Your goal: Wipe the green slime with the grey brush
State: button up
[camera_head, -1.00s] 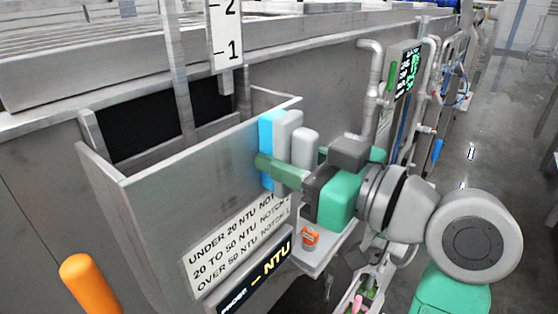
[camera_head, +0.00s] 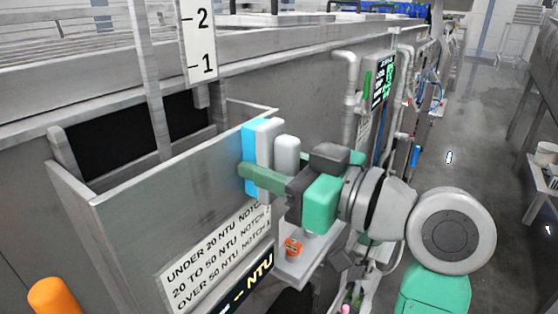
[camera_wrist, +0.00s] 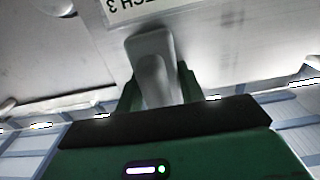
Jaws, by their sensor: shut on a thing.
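My gripper (camera_head: 268,180) is shut on the grey brush (camera_head: 264,140), which has a light blue face (camera_head: 248,142) on its left side. The brush is upright, beside the right end of the slanted metal panel (camera_head: 140,190); I cannot tell whether it touches the panel. In the wrist view the grey brush (camera_wrist: 153,62) sits between the green fingers of my gripper (camera_wrist: 160,88). I can make out no green slime in either view.
Behind the panel is a dark opening (camera_head: 110,140) with a numbered gauge (camera_head: 198,45) above it. A sign with NTU lines (camera_head: 220,262) is on the panel's front. Pipes (camera_head: 345,100) and a small display (camera_head: 383,78) stand to the right. An orange cylinder (camera_head: 55,296) is at lower left.

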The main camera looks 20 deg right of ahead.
aim_at(205, 188)
jog(key=shift+s+a+b, duration=0.35)
jog(key=shift+s+a, duration=1.15)
jog(key=shift+a, duration=0.3)
jog(key=shift+s+a, duration=0.5)
jog(key=shift+a, duration=0.2)
jog(key=shift+s+a, duration=0.5)
jog(key=shift+a, duration=0.2)
jog(key=shift+s+a, duration=2.25)
jog(key=shift+a, duration=0.25)
jog(key=shift+d, duration=0.15)
jog(key=shift+v, duration=3)
jog(key=shift+s, duration=0.1)
jog(key=v, duration=0.2)
jog(key=shift+s+d, duration=0.3)
